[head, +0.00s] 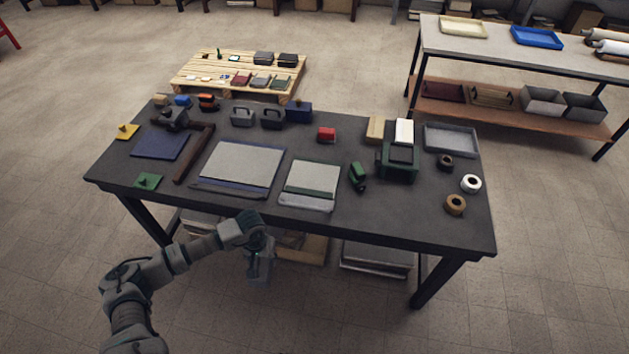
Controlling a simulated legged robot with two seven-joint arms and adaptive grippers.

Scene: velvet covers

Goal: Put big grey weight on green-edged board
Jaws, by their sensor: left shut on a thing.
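My left gripper (257,243) is in front of the table's near edge, pointing down. It is shut on a grey blocky thing (261,268), which looks like the big grey weight; the gripper partly hides its top. The green-edged board (311,179) lies flat near the front middle of the table, with a pale surface and a grey strip along its near side. It is up and to the right of the gripper, with nothing on its pale face. My right gripper is not in view.
The dark table (405,215) has a larger blue-edged board (240,163) left of the green-edged one. A green tape dispenser (357,177) stands close on its right. Two grey handled blocks (242,117) (272,119) stand behind. Tape rolls (455,204) lie at right.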

